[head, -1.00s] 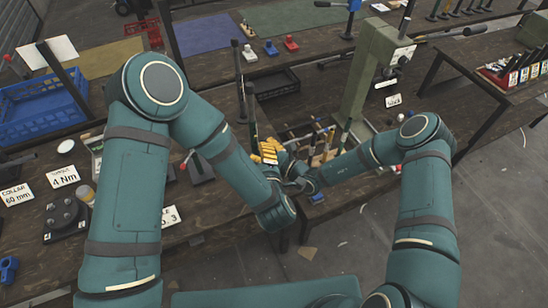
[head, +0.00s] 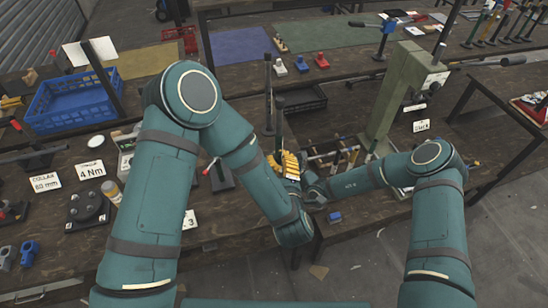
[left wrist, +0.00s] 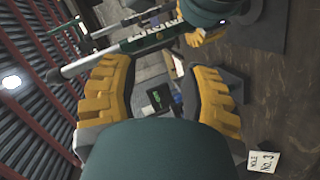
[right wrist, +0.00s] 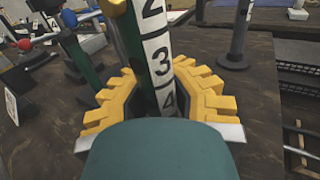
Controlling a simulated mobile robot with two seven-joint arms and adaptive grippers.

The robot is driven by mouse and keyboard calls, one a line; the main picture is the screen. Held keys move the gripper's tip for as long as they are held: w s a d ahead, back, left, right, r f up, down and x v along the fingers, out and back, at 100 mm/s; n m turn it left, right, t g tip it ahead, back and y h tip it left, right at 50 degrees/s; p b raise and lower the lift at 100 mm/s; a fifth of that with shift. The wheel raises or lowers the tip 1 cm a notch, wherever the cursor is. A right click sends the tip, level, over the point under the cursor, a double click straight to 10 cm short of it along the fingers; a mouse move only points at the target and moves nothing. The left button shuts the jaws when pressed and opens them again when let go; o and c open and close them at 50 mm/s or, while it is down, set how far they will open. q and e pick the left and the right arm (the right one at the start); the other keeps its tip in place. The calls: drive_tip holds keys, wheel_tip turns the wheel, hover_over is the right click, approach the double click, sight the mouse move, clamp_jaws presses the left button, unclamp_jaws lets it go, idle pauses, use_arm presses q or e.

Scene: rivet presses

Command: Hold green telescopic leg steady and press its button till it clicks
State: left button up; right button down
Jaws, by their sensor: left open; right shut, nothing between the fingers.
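The green telescopic leg (right wrist: 150,50) with a white numbered strip stands in the right wrist view. In the left wrist view (left wrist: 150,42) it runs across the top, beyond my fingertips, with a grey end at the left. My right gripper (head: 288,163) is at the lower part of a dark upright shaft in the head view, and is shut. In the right wrist view its fingers (right wrist: 155,75) flank the leg; contact is unclear. My left gripper (left wrist: 160,66) is open, with the leg just past its tips. Its fingers are hidden in the head view. I cannot make out the button.
A tall green press (head: 400,95) stands behind the right arm. A black tray (head: 300,100) lies behind the shaft. A blue crate (head: 75,105) is at the left. A small blue block (head: 335,216) lies near the bench edge. A dark post (right wrist: 238,40) stands right of the leg.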

idle(0.3)
use_arm(q)
drive_tip(key=shift+f, duration=0.15)
drive_tip(key=c, duration=0.7)
drive_tip(key=shift+s+f, duration=0.1)
drive_tip(key=shift+f, duration=0.25)
clamp_jaws()
drive_tip(key=s+a+f+n+t+h, duration=0.1)
drive_tip(key=s+n, duration=0.1)
drive_tip(key=n, duration=0.8)
drive_tip(key=s+a+f+n+t+h, duration=0.2)
drive_tip(key=s+n, duration=0.1)
drive_tip(key=n, duration=0.7)
drive_tip(key=shift+s+a+h, duration=0.15)
drive_tip(key=shift+s+h, duration=0.15)
drive_tip(key=shift+s, duration=0.05)
